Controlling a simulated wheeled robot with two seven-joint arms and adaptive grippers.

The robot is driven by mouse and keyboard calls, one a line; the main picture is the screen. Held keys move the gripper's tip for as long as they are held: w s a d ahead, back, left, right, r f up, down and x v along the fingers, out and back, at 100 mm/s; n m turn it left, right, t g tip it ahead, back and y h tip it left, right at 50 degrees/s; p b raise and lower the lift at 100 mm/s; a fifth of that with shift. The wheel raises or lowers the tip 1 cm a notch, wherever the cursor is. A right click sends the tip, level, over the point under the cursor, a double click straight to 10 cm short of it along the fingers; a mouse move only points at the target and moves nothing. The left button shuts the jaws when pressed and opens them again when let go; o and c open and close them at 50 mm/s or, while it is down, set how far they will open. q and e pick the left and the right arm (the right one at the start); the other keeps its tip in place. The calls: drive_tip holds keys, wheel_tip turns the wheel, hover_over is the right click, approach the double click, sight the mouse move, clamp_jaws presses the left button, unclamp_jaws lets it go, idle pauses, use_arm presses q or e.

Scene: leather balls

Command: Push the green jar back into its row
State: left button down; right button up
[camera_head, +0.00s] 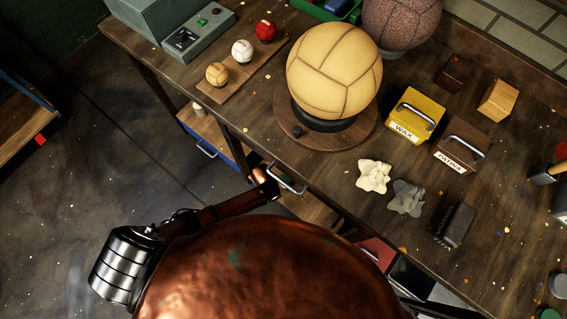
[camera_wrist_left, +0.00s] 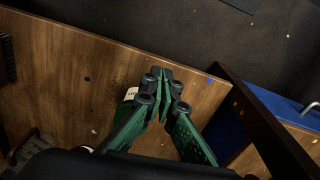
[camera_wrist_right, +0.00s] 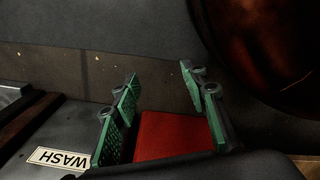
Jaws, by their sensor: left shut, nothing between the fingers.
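In the left wrist view, my left gripper (camera_wrist_left: 165,78) is shut and empty, its fingertips together over a brown wooden surface. A green thing with a pale label (camera_wrist_left: 130,94), probably the green jar, shows just left of these fingers. The fingers hide much of it, and I cannot tell whether they touch it. My right gripper (camera_wrist_right: 163,80) is open in the right wrist view, with a red surface beyond and between its fingers. Neither set of fingers is clear in the head view. A green round top (camera_head: 548,314) shows at the head view's lower right corner.
The workbench holds a tan ball (camera_head: 335,70) on a stand, a yellow WAX box (camera_head: 414,113), a brown PATINA box (camera_head: 461,146), cloths (camera_head: 405,198) and a dark brush (camera_head: 455,225). A blue drawer (camera_head: 215,142) is below. A WASH label (camera_wrist_right: 60,158) shows in the right wrist view.

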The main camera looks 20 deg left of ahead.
use_arm(q)
drive_tip(key=shift+m, duration=0.3)
drive_tip(key=d+f+b, duration=0.1)
drive_tip(key=w+f+b, duration=0.1)
drive_tip(key=b, duration=0.1)
drive_tip(key=d+f+b, duration=0.1)
drive_tip(key=f, duration=0.1)
drive_tip(key=shift+w+d, duration=0.3)
drive_tip(key=shift+w, duration=0.1)
wheel_tip(320, 180, down, 5)
drive_tip(key=b, duration=0.3)
drive_tip(key=shift+r, duration=0.2)
drive_tip(key=w+b, duration=0.1)
drive_tip(key=w+d, duration=0.1)
drive_tip(key=shift+w+f+b, duration=0.1)
drive_tip(key=shift+w+b, duration=0.3)
drive_tip(key=shift+w+d, duration=0.1)
drive_tip(key=shift+w, duration=0.4)
use_arm(e)
drive_tip(key=w+a+r, duration=0.2)
drive_tip(key=w+r, duration=0.2)
drive_tip(key=r, duration=0.5)
drive_tip(key=w+a+r+y, duration=0.1)
drive_tip(key=w+a+r, duration=0.2)
drive_tip(key=r, duration=0.7)
drive_tip(key=shift+w+r+t, duration=0.3)
drive_tip(key=shift+w, duration=0.3)
